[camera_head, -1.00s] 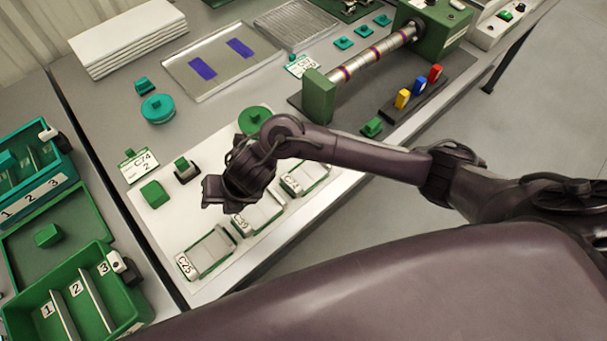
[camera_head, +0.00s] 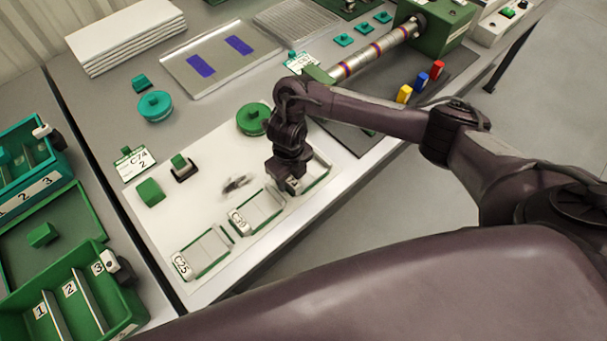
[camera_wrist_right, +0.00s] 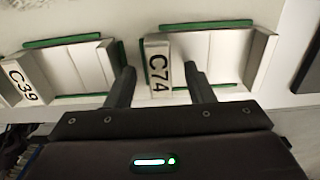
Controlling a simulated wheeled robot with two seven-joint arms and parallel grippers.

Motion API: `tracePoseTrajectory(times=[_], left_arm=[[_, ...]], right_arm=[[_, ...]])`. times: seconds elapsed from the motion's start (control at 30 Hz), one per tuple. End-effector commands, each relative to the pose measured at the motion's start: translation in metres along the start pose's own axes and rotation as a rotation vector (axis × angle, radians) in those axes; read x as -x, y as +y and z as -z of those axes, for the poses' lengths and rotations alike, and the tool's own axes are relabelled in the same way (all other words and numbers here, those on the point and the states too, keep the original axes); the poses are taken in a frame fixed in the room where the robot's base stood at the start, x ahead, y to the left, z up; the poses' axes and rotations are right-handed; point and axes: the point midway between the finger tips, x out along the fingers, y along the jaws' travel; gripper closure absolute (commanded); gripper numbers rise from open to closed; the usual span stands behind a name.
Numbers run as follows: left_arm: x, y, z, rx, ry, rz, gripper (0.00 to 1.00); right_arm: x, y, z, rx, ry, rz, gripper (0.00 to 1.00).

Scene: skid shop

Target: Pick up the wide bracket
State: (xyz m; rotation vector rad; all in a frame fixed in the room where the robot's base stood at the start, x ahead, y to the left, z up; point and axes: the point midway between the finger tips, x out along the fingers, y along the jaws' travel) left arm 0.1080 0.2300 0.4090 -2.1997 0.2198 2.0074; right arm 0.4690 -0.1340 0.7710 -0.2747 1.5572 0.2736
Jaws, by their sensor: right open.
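My right gripper (camera_head: 288,188) is open, above the rightmost of three pale, green-edged holders on the white mat. In the right wrist view its two fingers (camera_wrist_right: 158,88) stand either side of the white end block labelled C74 (camera_wrist_right: 158,68), with no grip on it visible. The C74 holder (camera_wrist_right: 210,60) has pale plates and green strips. The C39 holder (camera_head: 258,212) and C25 holder (camera_head: 205,253) lie to the left in the head view. I cannot tell which piece is the wide bracket. My left gripper is out of view.
A small blurred dark thing (camera_head: 236,184) lies on the white mat (camera_head: 200,205). Green block (camera_head: 150,192), green round piece (camera_head: 252,118) and card C74 2 (camera_head: 133,162) are nearby. Green divided bins (camera_head: 75,300) stand left. The roller fixture (camera_head: 375,58) is behind right.

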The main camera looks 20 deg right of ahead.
Motion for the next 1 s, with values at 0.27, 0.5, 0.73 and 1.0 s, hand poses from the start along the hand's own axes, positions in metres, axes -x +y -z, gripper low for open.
tracePoseTrajectory(times=[0.27,0.5,0.73,1.0], left_arm=[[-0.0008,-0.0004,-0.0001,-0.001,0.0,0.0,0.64],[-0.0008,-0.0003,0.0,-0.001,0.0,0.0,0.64],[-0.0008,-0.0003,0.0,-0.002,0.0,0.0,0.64],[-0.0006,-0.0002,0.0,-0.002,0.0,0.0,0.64]], right_arm=[[-0.0086,0.0001,-0.0007,0.0,-0.003,0.0,0.52],[-0.0084,0.0001,-0.0008,-0.001,-0.003,0.0,0.74],[-0.0082,0.0001,-0.0009,-0.001,-0.003,0.0,1.0],[-0.0073,0.0,-0.0016,-0.001,-0.005,0.0,1.0]])
